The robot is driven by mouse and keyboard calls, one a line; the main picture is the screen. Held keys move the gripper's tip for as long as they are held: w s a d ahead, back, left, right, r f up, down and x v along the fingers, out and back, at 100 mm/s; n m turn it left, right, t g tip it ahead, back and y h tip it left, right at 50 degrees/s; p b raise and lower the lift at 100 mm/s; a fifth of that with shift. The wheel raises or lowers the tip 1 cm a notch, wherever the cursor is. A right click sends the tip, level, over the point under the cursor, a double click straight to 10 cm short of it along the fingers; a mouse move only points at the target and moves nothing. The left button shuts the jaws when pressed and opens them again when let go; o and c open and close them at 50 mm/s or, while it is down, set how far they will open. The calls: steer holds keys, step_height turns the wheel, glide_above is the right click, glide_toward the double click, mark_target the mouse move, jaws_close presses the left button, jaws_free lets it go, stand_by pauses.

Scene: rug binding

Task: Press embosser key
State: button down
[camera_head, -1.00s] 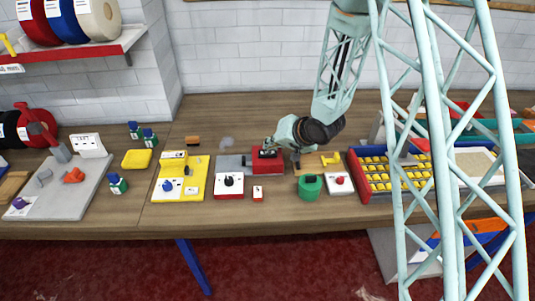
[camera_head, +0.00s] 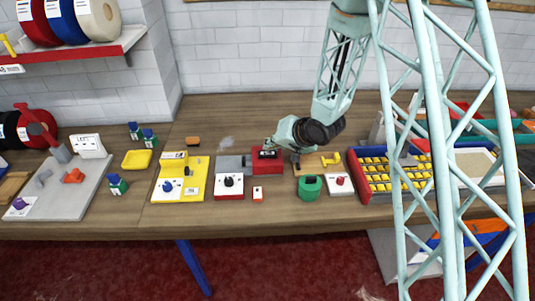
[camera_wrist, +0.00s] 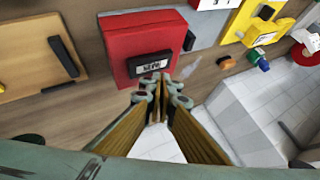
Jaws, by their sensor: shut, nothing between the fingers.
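My gripper (camera_head: 270,146) is at the back edge of the red box. In the wrist view the fingertips of my gripper (camera_wrist: 164,88) are together and empty, just beside the key. I cannot tell whether they touch it.
A wooden board (camera_head: 318,164) with a yellow handle lies right of the red box. A yellow machine (camera_head: 178,178) stands at left, a red-and-white unit (camera_head: 229,190) and a green round container (camera_head: 309,188) in front. The bench behind the red box is bare.

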mark_target(269, 153)
steer(key=shift+f+b, duration=0.45)
steer(key=shift+f, duration=0.4)
stand_by(1.5)
steer(key=shift+r, duration=0.15)
steer(key=shift+r+p, duration=0.65)
steer(key=shift+r, duration=0.05)
steer(key=shift+r, duration=0.1)
stand_by(0.4)
steer(key=shift+r+p, duration=1.95)
steer(key=shift+r, duration=0.45)
